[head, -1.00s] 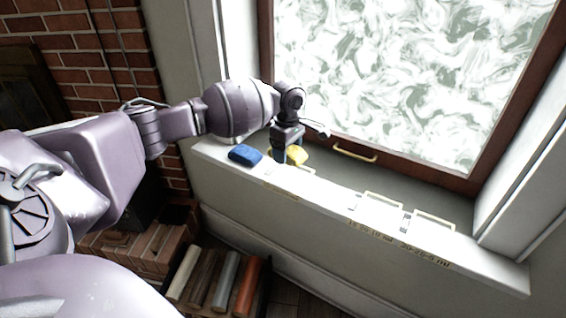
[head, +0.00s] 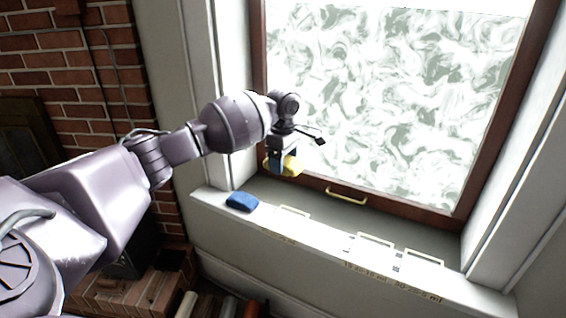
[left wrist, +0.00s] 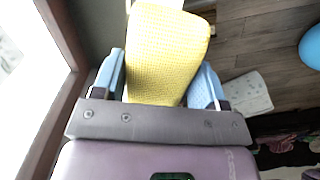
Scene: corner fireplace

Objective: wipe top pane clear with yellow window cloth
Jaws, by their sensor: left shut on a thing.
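The yellow cloth (head: 291,166) is a thick pad. My left gripper (head: 277,161) is shut on it and holds it above the left part of the window sill, near the pane's lower left corner. The cloth (left wrist: 167,52) also shows in the left wrist view, between the two blue fingers of the left gripper (left wrist: 165,85). The window pane (head: 400,100) is covered with white swirling smears in a brown wooden frame. My arm hides a little of the frame's lower left. My right gripper is not in view.
A blue pad (head: 242,202) lies on the white sill (head: 320,239) at its left end. Outlined rectangles are marked along the sill. A brass handle (head: 346,195) sticks out from the lower frame. A brick wall (head: 85,60) stands at left.

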